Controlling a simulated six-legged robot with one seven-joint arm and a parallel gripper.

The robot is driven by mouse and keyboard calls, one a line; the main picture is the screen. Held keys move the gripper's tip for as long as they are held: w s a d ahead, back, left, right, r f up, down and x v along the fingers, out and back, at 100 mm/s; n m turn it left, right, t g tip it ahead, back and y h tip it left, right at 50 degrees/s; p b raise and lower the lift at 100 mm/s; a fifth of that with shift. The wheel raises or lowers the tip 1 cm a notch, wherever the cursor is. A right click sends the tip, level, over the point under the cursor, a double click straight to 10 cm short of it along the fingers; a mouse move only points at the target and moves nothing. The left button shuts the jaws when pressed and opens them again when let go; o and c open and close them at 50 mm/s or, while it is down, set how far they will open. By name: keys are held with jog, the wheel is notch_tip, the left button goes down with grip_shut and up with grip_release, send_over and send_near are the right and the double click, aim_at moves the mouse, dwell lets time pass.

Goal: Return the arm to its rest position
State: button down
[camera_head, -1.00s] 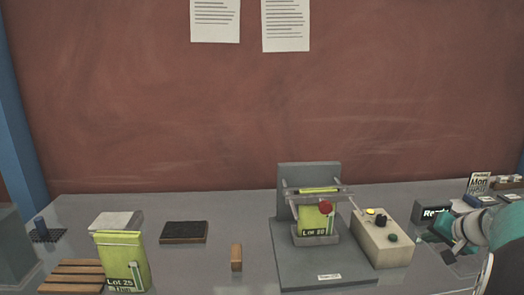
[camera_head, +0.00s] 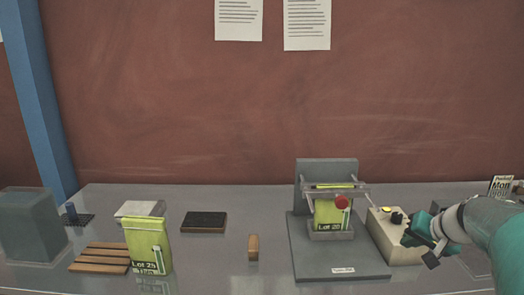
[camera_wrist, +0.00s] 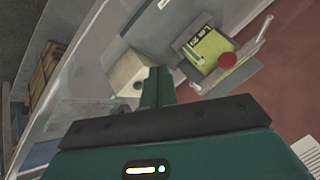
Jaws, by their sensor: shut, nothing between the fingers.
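My gripper (camera_head: 424,243) is at the right in the head view, in front of the beige control box (camera_head: 388,250) and partly hiding it. Its fingers are together with nothing between them. In the wrist view my gripper (camera_wrist: 157,85) points toward the beige box (camera_wrist: 128,82); I cannot tell whether it touches the box. My arm reaches in from the right edge. The grey filling machine (camera_head: 322,175) stands left of the box and holds a green bag (camera_head: 330,212) under a bar with a red knob (camera_head: 341,201).
A green bag (camera_head: 148,245) stands at the left near a wooden slatted rack (camera_head: 100,258). A dark tray (camera_head: 204,222) and a small wooden block (camera_head: 253,247) lie in the middle. A clear bin (camera_head: 30,225) is at the far left. Bare table lies between block and bag.

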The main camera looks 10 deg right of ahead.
jog(key=s+a+r+n+g, duration=0.1)
jog(key=s+a+n, duration=0.15)
jog(key=a, duration=0.65)
jog(key=s+a+n+g, duration=0.1)
jog(key=s+a, duration=0.2)
jog(key=a, duration=0.5)
jog(key=s+a+f+n+h, duration=0.1)
jog(key=s+a+f+n, duration=0.1)
jog(key=s+a, duration=0.8)
jog(key=shift+s+f+n, duration=0.2)
jog(key=shift+s+n, duration=0.55)
jog(key=shift+s, duration=0.45)
